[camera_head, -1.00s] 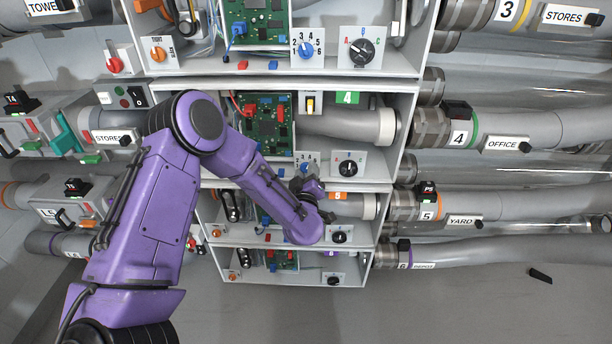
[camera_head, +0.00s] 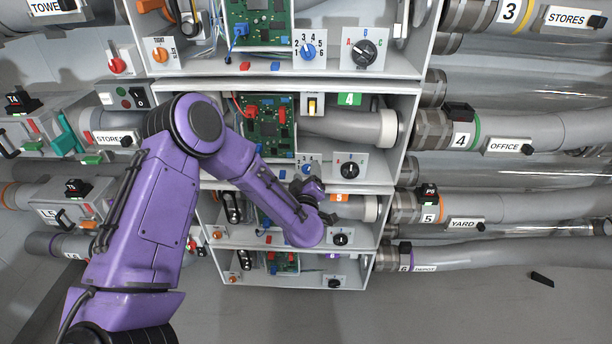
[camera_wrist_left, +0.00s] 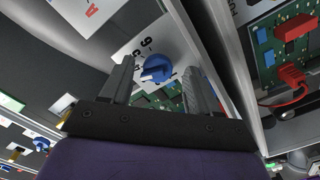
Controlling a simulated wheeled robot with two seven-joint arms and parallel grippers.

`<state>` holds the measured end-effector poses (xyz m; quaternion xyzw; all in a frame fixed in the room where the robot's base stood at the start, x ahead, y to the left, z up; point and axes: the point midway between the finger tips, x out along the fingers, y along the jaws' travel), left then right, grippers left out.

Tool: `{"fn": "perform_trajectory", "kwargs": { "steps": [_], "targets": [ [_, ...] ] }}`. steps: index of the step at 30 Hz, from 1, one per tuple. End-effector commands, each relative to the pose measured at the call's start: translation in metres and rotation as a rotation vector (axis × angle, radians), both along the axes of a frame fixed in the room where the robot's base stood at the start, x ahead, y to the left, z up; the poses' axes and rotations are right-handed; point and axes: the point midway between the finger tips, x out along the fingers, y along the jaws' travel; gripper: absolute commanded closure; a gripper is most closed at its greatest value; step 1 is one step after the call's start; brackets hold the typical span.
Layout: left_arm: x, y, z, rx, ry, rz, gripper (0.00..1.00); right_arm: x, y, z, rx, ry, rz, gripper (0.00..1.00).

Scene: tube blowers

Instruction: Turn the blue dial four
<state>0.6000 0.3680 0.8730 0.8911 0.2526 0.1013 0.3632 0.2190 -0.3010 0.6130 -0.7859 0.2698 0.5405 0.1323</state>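Blue dial four (camera_head: 308,170) sits on a white numbered plate in the bay with the green "4" label, partly hidden by my left gripper (camera_head: 310,187). In the left wrist view the blue dial (camera_wrist_left: 156,68) has a white pointer mark, and part of its plate is hidden. My left gripper (camera_wrist_left: 157,78) is open, with one finger on each side of the dial. I see a gap on both sides and cannot tell any contact. My right gripper is not in view.
A black A-B-C dial (camera_head: 348,168) is right of dial four. A circuit board (camera_head: 267,125) with red connectors is to its upper left. Another blue dial (camera_head: 308,51) is in the bay above. Shelf edges and the grey pipe (camera_head: 345,124) lie close around.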

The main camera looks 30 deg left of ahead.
Motion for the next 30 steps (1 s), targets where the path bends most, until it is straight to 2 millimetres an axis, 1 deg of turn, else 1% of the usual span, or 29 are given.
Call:
{"fn": "perform_trajectory", "kwargs": {
  "steps": [2, 5, 8, 12, 15, 18, 22, 30],
  "targets": [
    [0.0, -0.001, 0.0, 0.001, -0.001, -0.001, 0.39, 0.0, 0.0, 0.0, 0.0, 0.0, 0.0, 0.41],
    [-0.007, -0.006, 0.0, 0.0, -0.002, -0.004, 0.39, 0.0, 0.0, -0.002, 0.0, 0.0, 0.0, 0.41],
    [-0.024, -0.016, -0.001, 0.001, 0.0, -0.005, 0.39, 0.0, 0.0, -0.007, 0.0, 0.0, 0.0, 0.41],
    [-0.054, -0.034, -0.002, 0.002, 0.001, -0.004, 0.39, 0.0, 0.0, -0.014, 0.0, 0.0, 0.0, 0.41],
    [-0.072, -0.044, -0.002, 0.002, 0.0, -0.004, 0.39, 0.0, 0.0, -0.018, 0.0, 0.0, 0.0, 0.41],
    [-0.084, -0.051, -0.001, 0.0, 0.0, 0.0, 0.39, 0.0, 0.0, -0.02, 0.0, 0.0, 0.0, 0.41],
    [-0.091, -0.054, 0.0, 0.0, 0.0, 0.001, 0.39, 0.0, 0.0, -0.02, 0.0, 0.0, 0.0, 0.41],
    [-0.091, -0.054, 0.0, -0.001, -0.001, 0.001, 0.39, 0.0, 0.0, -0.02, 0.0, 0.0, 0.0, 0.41]
  ]
}}
